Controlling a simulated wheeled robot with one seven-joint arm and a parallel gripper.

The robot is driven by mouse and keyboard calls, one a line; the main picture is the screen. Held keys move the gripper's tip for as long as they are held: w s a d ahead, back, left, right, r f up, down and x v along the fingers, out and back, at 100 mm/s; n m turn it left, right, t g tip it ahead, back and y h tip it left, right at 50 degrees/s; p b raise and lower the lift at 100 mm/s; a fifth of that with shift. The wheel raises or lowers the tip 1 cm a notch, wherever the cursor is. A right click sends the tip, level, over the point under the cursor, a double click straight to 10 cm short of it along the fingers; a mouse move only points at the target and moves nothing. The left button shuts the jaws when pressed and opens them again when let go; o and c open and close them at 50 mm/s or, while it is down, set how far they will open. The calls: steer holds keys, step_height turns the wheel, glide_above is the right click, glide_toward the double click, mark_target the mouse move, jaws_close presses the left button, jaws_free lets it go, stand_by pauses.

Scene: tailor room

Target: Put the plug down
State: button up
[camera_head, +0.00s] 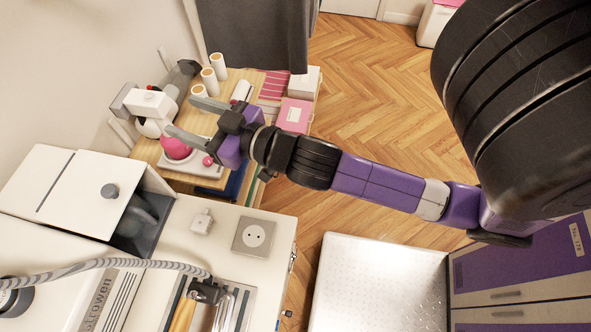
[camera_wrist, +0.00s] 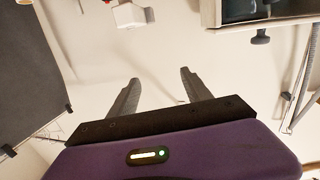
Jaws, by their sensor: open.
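The white plug (camera_head: 202,222) rests on the white counter top (camera_head: 180,240), just left of the grey socket plate (camera_head: 254,236), apart from it. My gripper (camera_head: 182,117) is open with nothing between its fingers. It is in the air above the wooden sewing table, well away from the plug, up and slightly left of it in the head view. In the wrist view the open, empty fingers (camera_wrist: 160,77) point towards a pale wall. I cannot make out the plug in the wrist view.
A white cabinet with an open compartment (camera_head: 145,215) stands left of the plug. A striped hose (camera_head: 120,265) and a tool with a wooden handle (camera_head: 183,312) lie nearer. Thread spools (camera_head: 219,66) and a sewing machine (camera_head: 150,105) are near my gripper.

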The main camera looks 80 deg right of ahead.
steer(key=s+a+f+n+g+y, duration=0.1)
steer(key=s+a+f+y, duration=0.1)
steer(key=s+a, duration=0.5)
steer(key=s+a+f+n+g+y, duration=0.1)
steer(key=s+a+f, duration=0.3)
steer(key=s, duration=1.1)
steer(key=a+y, duration=0.1)
steer(key=a, duration=0.1)
steer(key=shift+s+a+f, duration=0.15)
steer(key=shift+a, duration=0.2)
